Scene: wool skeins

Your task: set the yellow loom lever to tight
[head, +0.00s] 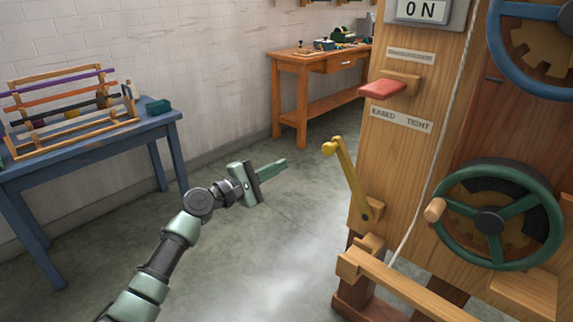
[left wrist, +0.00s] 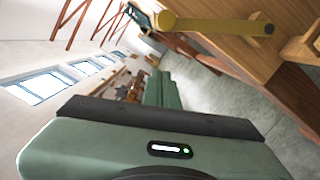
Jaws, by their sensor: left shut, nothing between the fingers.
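The yellow loom lever (head: 347,177) is on the left side of the wooden loom frame, its knob end up and leaning left from a low pivot. A label plate (head: 401,119) reading "EASED" on the left and "TIGHT" on the right is above it. My left gripper (head: 284,163) is shut and empty, left of the lever's knob and apart from it. In the left wrist view the lever (left wrist: 215,27) crosses the top, beyond the shut fingers (left wrist: 162,88). My right gripper is not in view.
A red-padded peg (head: 382,89) juts from the loom above the lever. A green handwheel (head: 490,220) and a cord (head: 436,150) are to the right. A blue table (head: 90,145) with a yarn rack stands left, a wooden workbench (head: 318,66) behind. Floor between is clear.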

